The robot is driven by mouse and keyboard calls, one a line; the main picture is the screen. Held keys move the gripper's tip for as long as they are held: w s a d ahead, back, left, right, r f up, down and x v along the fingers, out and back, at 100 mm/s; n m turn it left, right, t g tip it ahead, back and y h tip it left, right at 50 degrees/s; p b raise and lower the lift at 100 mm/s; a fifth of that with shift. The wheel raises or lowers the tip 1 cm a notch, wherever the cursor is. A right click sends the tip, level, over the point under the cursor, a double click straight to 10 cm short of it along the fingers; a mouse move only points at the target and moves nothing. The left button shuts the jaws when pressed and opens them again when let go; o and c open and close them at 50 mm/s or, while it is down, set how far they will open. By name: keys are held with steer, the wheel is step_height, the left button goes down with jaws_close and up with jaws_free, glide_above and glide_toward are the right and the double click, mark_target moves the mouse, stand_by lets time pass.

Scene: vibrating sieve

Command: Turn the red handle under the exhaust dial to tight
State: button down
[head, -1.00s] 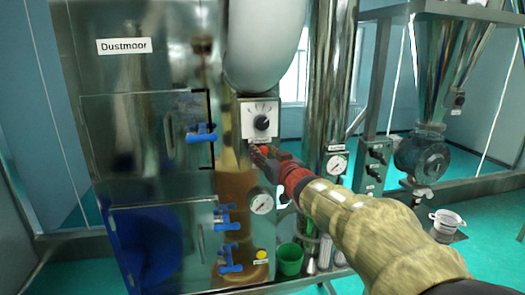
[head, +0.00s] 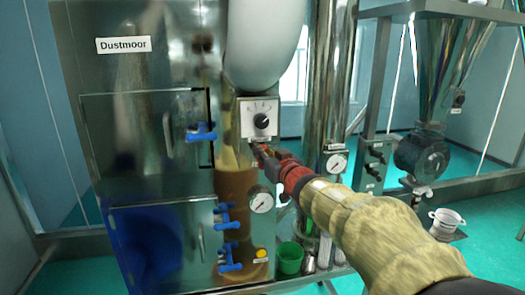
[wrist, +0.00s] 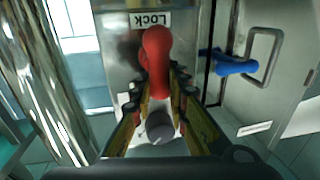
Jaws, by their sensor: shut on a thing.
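The exhaust dial (head: 261,121) is a black knob on a white plate on the steel machine; its knob also shows low in the wrist view (wrist: 160,127). The red handle (wrist: 156,60) sits between my fingertips in the wrist view, by a label reading LOCK that appears upside down. My gripper (head: 262,153) is just below the dial plate in the head view, with its fingers (wrist: 158,80) closed around the handle. In the head view the gripper hides most of the handle, so I cannot tell its angle there.
Blue latches (head: 202,132) stick out from the cabinet doors left of the gripper. A pressure gauge (head: 262,200) is below and another (head: 336,163) is to the right. A grey duct (head: 265,45) hangs above the dial. A green cup (head: 289,258) stands low down.

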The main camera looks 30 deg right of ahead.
steer(key=shift+a+n, duration=0.1)
steer(key=shift+n, duration=0.3)
steer(key=n, duration=0.2)
steer(key=shift+w+a+n+g+b, duration=0.1)
steer(key=shift+a+n+g+b, duration=0.2)
steer(key=n+b, duration=0.1)
steer(key=n, duration=0.2)
steer(key=a+f+n+g+h+b, duration=0.1)
steer(key=n+b, duration=0.1)
steer(key=n, duration=0.1)
steer(key=f+n+g+b, duration=0.1)
steer(key=n, duration=0.2)
steer(key=shift+w+a+h, duration=0.25)
steer(key=shift+a+h, duration=0.05)
steer(key=shift+a, duration=0.05)
steer(key=shift+f+n+h+b, duration=0.15)
steer(key=shift+n+h+b, duration=0.15)
steer(key=shift+n+b, duration=0.5)
steer(key=shift+f+n+h+b, duration=0.15)
steer(key=shift+n+h+b, duration=0.15)
steer(key=shift+n+b, duration=0.45)
steer(key=shift+n, duration=0.25)
steer(key=c, duration=1.7)
jaws_free()
steer(key=shift+c, duration=0.2)
